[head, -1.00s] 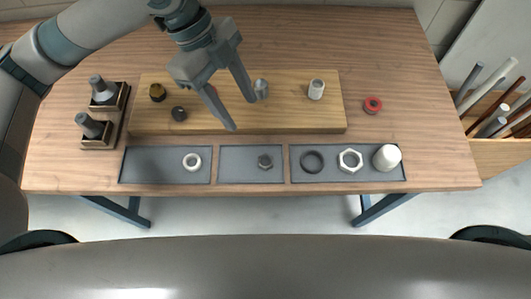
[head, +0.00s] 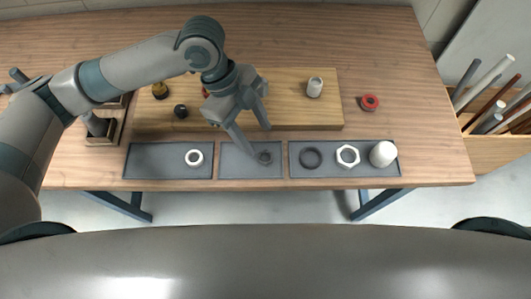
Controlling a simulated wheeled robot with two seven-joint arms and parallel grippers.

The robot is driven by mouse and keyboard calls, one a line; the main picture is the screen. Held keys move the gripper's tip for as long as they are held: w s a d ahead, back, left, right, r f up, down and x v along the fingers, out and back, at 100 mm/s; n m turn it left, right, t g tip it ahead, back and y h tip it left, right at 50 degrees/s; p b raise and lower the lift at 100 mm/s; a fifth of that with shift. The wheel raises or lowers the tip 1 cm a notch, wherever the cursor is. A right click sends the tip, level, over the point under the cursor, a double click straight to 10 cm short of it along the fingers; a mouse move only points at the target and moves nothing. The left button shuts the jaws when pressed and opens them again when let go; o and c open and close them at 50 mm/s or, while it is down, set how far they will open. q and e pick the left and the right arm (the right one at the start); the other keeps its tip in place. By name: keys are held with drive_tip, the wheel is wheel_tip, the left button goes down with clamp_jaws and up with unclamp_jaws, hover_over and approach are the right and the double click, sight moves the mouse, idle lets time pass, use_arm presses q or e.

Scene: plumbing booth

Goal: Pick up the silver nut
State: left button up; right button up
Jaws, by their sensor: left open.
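A light silver-white hex nut (head: 348,165) lies flat in the right grey tray (head: 327,173), between a dark ring (head: 302,159) and a white cylindrical cap (head: 383,154). A smaller dark grey nut (head: 265,158) lies in the middle grey tray (head: 235,172). My left gripper (head: 259,142) is open and empty, pointing down over the back edge of the middle tray. One fingertip is close to the left of the dark grey nut; I cannot tell its height above the tray. The silver-white nut is to the gripper's right, apart from it. My right gripper is not in view.
A wooden board (head: 300,116) behind the trays bears a white cylinder (head: 315,87) and small dark and brass fittings. A white ring (head: 200,158) lies in the left tray (head: 150,160). Pipes stand in a bin at right.

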sight(264, 159)
use_arm(q)
drive_tip(key=shift+x, duration=1.3)
drive_tip(key=shift+f+p, duration=0.1)
drive_tip(key=shift+p, duration=0.2)
drive_tip(key=shift+s+f, duration=0.15)
drive_tip(key=shift+f, duration=0.05)
drive_tip(key=p+x, duration=0.2)
drive_tip(key=x, duration=0.2)
drive_tip(key=shift+s+a, duration=0.1)
drive_tip(key=shift+a, duration=0.05)
drive_tip(key=shift+f, duration=0.35)
drive_tip(key=c, duration=1.2)
drive_tip(key=shift+o, duration=0.2)
